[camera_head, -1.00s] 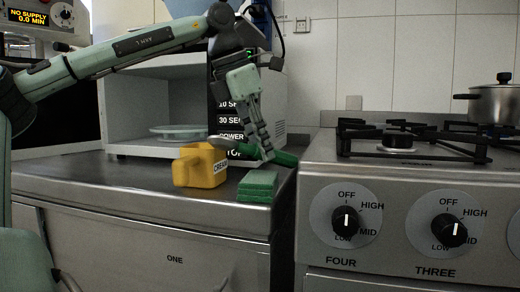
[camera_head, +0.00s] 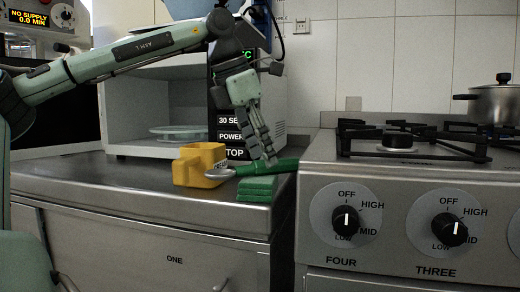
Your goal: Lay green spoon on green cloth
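The green spoon has a grey metal bowl (camera_head: 220,173) and a thick green handle (camera_head: 282,166). It lies across the top of the green cloth (camera_head: 257,189), a folded stack near the counter's front right corner. The handle appears to touch the cloth's top; its end sticks out to the right and the bowl juts out to the left. My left gripper (camera_head: 269,161) reaches down from above with its fingertips at the handle. The fingers show nearly edge-on, so whether they still pinch the handle is unclear. My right gripper is out of view.
A yellow mug-like container (camera_head: 199,164) stands left of the cloth, close behind the spoon's bowl. A microwave (camera_head: 150,110) with its inside exposed stands behind. The stove (camera_head: 400,215) with knobs is on the right, and a pot (camera_head: 495,103) sits on it. The counter's left part is clear.

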